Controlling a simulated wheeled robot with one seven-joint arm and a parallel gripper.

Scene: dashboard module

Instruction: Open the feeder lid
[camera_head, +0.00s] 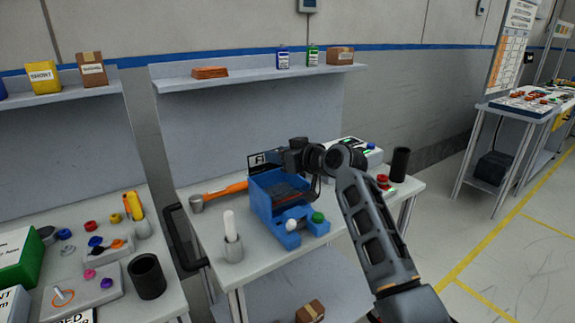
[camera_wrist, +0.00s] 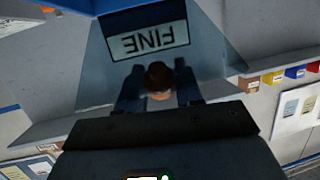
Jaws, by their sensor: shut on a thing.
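The blue feeder (camera_head: 262,205) stands on the middle bench, and its dark inside shows from above. Its lid (camera_head: 255,162) is raised at the back of the box, with a white label partly hidden by my gripper. In the wrist view the lid (camera_wrist: 205,50) is a grey-blue panel with a label reading FINE, upside down. My gripper (camera_head: 290,158) is at the raised lid, above the feeder. In the wrist view my gripper (camera_wrist: 158,84) has its fingers on both sides of a dark round knob (camera_wrist: 157,75) and is shut on it.
A white and a green button sit on the feeder's front. An orange-handled hammer (camera_head: 222,192) lies to its left, and a grey holder (camera_head: 233,248) with a white stick stands at front left. A black cup (camera_head: 400,164) and red buttons are to the right. A shelf (camera_head: 260,78) runs above.

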